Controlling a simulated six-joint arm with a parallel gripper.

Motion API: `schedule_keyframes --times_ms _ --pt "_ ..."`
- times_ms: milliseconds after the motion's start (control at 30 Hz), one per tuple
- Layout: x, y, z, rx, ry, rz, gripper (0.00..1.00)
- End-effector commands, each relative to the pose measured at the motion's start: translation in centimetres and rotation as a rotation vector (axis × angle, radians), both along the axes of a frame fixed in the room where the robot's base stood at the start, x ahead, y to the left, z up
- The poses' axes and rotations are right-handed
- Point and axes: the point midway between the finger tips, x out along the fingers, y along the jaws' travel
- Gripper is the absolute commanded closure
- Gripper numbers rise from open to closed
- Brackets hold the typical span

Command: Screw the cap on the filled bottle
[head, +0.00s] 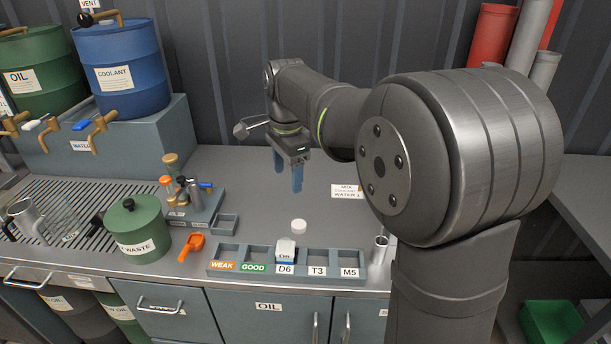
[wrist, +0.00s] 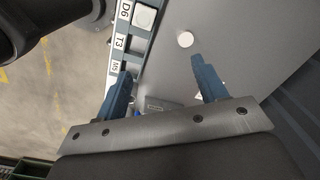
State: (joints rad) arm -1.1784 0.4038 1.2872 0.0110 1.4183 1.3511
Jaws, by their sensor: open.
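A small white round cap (head: 299,226) lies on the grey counter behind the labelled rack. It also shows in the wrist view (wrist: 185,40), beyond the right fingertip. A squat bottle (head: 286,249) with a pale top and a D6 label stands in the D6 slot of the rack; in the wrist view its top (wrist: 144,15) is near the upper edge. Its contents are hard to make out. My gripper (head: 288,182) points down above the counter, behind the cap and apart from it. Its two blue fingers are open with nothing between them, also seen in the wrist view (wrist: 160,72).
The rack (head: 318,256) has slots marked WEAK, GOOD, D6, T3 and M5. An orange scoop (head: 192,246) and a green waste pot (head: 134,228) are left of it. A metal cylinder (head: 379,249) stands at its right end. The counter around the cap is clear.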

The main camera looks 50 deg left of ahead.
Motion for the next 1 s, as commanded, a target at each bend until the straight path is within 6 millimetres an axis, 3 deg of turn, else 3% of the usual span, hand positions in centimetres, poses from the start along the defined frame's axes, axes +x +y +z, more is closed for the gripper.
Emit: schedule_keyframes --times_ms 700,1000 --pt "6.0 2.8 -5.8 0.047 -0.108 1.321 0.35" --pt "6.9 3.2 -6.9 0.047 -0.135 1.542 0.35"
